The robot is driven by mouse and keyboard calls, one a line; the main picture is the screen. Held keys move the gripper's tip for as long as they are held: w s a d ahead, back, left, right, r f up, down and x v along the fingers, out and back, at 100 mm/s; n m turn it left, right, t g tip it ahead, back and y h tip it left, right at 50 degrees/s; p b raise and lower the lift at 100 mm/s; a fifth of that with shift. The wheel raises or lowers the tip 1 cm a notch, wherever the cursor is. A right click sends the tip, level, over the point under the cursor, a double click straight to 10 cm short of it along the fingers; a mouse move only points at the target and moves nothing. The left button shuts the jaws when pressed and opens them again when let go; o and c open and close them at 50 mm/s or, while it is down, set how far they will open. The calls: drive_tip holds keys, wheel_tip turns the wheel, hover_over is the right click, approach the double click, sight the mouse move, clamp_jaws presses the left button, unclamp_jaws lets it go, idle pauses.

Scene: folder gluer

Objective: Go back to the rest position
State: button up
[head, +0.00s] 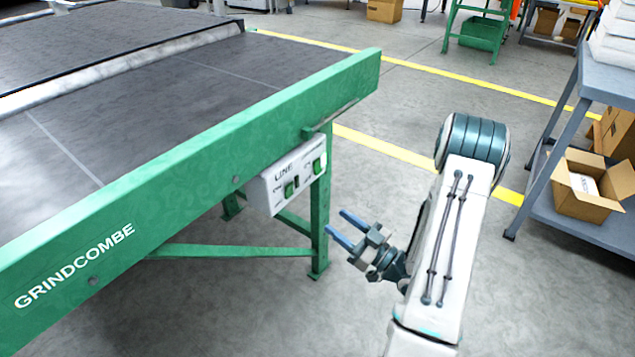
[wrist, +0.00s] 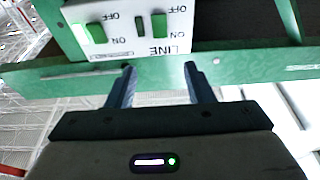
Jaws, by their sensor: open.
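My gripper (head: 342,232) is open and empty, with its two blue-grey fingers apart. In the head view it hangs in front of the green table leg, a little to the right of and below the white switch box. The wrist view also shows both fingers (wrist: 158,82) pointing toward the box, with nothing between them. The white switch box (head: 280,180), marked LINE, is fixed under the green conveyor rail and has green rocker switches. In the wrist view the box (wrist: 140,45) appears upside down, with ON and OFF lettering. The fingers look apart from the box.
The green conveyor rail (head: 200,168), marked GRINDCOMBE, runs along the left beside a dark belt (head: 180,95). A grey-blue shelf (head: 590,205) with an open carton (head: 590,205) stands at the right. The floor (head: 250,310) below the conveyor is mostly clear.

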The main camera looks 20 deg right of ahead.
drive_tip(key=w+r+n+g+h+p, duration=0.1)
drive_tip(key=w+r+g+h+p, duration=0.3)
drive_tip(key=w+r+h+p, duration=0.3)
drive_tip(key=s+d+r+m+g+h+p, duration=0.1)
drive_tip(key=s+r+m+g+h+p, duration=0.15)
drive_tip(key=r+p, duration=0.5)
drive_tip(key=s+r+m+g+h+p, duration=0.15)
drive_tip(key=r+h+p, duration=0.25)
drive_tip(key=r, duration=0.7)
drive_tip(key=s+a+r+m+g+p, duration=0.2)
drive_tip(key=s+a+r+g+p, duration=0.1)
drive_tip(key=s+r, duration=0.4)
drive_tip(key=s+a+r+m+g+y+p, duration=0.1)
drive_tip(key=s+a+r+p, duration=0.5)
drive_tip(key=s, duration=0.6)
wheel_tip(320, 180, up, 2)
drive_tip(key=shift+s+r+m+g, duration=0.15)
drive_tip(key=shift+m+g, duration=0.55)
drive_tip(key=shift+g, duration=0.4)
